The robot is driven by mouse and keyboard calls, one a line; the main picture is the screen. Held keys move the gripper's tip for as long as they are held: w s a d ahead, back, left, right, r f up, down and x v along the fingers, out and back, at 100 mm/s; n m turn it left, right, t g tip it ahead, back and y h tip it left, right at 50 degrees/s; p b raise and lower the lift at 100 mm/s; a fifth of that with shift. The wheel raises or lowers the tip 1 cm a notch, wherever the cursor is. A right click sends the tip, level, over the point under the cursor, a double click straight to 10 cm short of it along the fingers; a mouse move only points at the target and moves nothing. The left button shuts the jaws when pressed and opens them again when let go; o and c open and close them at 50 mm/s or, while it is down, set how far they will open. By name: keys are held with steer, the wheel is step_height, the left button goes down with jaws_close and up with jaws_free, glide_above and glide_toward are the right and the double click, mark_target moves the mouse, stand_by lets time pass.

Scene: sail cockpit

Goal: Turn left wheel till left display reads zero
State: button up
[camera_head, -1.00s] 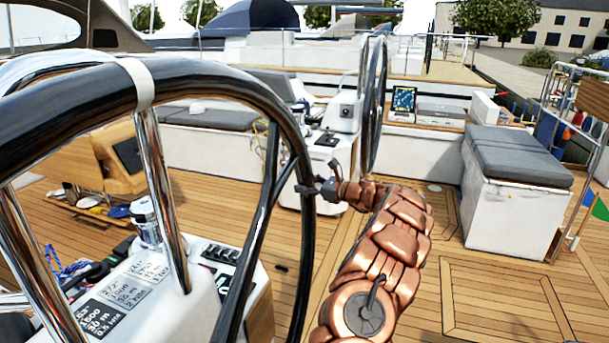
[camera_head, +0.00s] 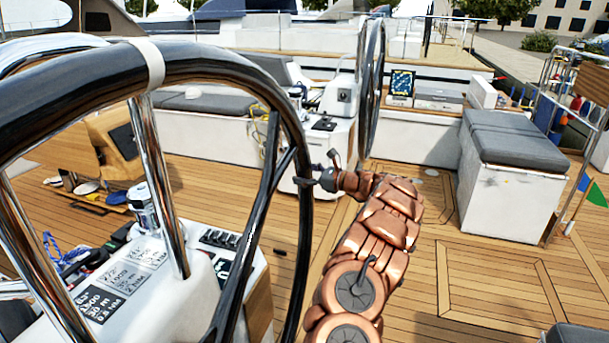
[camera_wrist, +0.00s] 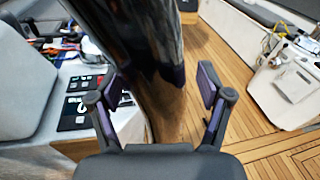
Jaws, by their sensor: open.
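The near left wheel (camera_head: 299,140) has a thick dark glossy rim, a white band at its top and chrome and black spokes. My gripper (camera_head: 312,183) is at the right side of this rim. In the wrist view my gripper (camera_wrist: 161,88) is open, and the dark rim (camera_wrist: 150,45) runs between its two fingers, with a gap to the right finger. Contact with the left finger cannot be told. Behind the wheel, the left console has several small displays (camera_head: 103,302) with dark and light panels. Their text is too small to read surely.
A second wheel (camera_head: 371,90) stands farther back at its own white console (camera_head: 328,135). A grey-cushioned white bench (camera_head: 510,190) is on the right. A metal rail (camera_head: 548,100) edges the deck. The wooden deck (camera_head: 430,290) right of my arm is mostly clear.

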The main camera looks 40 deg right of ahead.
steer(key=v, duration=1.2)
steer(key=shift+f, duration=0.1)
steer(key=shift+a, duration=0.15)
stand_by(0.3)
